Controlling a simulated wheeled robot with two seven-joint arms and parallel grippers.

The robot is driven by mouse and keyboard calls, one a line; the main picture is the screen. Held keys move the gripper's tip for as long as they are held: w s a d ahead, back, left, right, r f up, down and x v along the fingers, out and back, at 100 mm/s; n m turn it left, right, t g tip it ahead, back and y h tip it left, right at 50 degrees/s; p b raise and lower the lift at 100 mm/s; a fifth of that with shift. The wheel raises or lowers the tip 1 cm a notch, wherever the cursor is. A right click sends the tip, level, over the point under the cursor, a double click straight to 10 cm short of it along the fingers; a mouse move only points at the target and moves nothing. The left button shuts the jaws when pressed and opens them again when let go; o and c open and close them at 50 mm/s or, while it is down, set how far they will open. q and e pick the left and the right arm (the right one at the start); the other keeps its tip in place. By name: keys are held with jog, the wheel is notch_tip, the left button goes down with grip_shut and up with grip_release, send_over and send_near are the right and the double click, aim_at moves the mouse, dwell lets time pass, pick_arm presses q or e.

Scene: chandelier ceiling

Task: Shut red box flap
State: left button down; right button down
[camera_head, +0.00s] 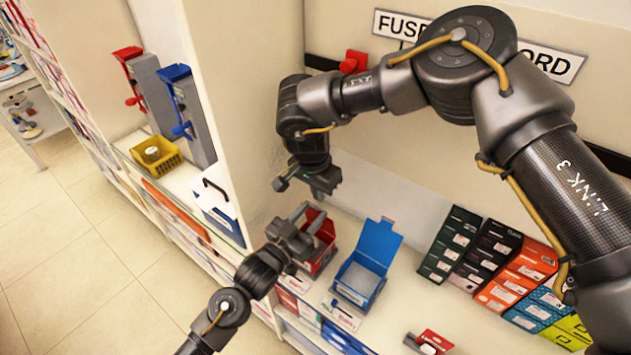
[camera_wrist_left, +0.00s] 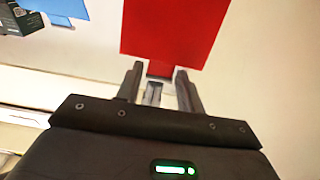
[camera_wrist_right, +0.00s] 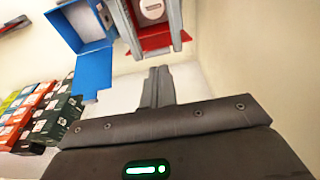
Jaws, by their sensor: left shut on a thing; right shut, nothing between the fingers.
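The red box (camera_head: 321,262) stands on the shelf beside an open blue box (camera_head: 359,284). Its red flap (camera_wrist_left: 175,30) fills the top of the left wrist view, and a narrow tab hangs between my left fingers. My left gripper (camera_head: 313,214) is shut on this flap; its fingers partly hide the box in the head view. The red box also shows in the right wrist view (camera_wrist_right: 153,40), partly covered by grey fingers. My right gripper (camera_head: 322,190) is above and behind the red box, pointing down, shut and empty. Its closed fingers show in the right wrist view (camera_wrist_right: 158,85).
The blue box's flap (camera_head: 379,241) stands up, close to the red box's right. Several stacked coloured cartons (camera_head: 490,265) stand farther right. A wall panel (camera_head: 235,100) rises left of the boxes. A small red-labelled item (camera_head: 432,342) lies on the shelf front.

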pick_arm(q)
jog(key=shift+s+f, duration=0.1)
jog(key=shift+f, duration=0.25)
pick_arm(e)
jog(key=shift+w+d+f, duration=0.1)
jog(key=shift+f, duration=0.45)
